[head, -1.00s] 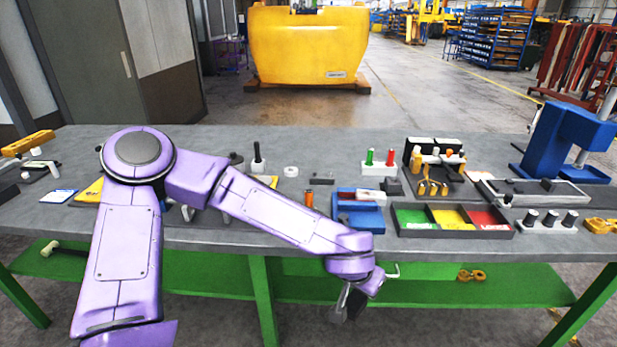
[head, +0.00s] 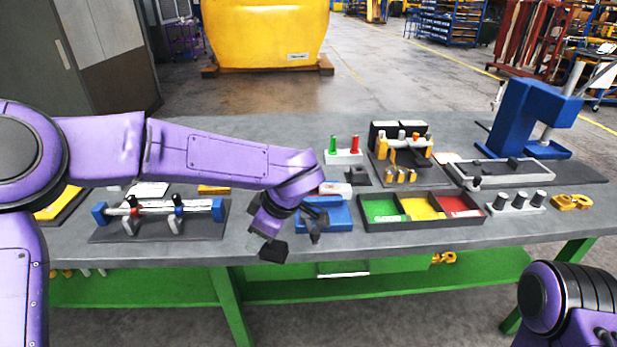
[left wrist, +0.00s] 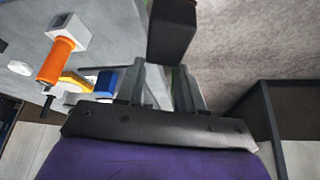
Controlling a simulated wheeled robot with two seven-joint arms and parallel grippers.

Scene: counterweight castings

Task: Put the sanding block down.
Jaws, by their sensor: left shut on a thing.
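The sanding block appears as a dark block (left wrist: 172,30) at the fingertips in the left wrist view. My left gripper (left wrist: 165,75) is shut on it, with the two grey fingers reaching to its near end. In the head view my left gripper (head: 270,240) points down at the front edge of the bench, left of a blue tray (head: 338,222). A dark piece shows at its lower end there, but I cannot tell block from fingers. My right arm shows at the lower right; its gripper is out of view.
A bin with green, yellow and red compartments (head: 364,223) stands right of the blue tray. A fixture with a rod (head: 105,233) lies to the left. Black pegs on a plate (head: 512,209) and a blue press (head: 530,120) stand right. Bare bench (head: 250,125) lies behind.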

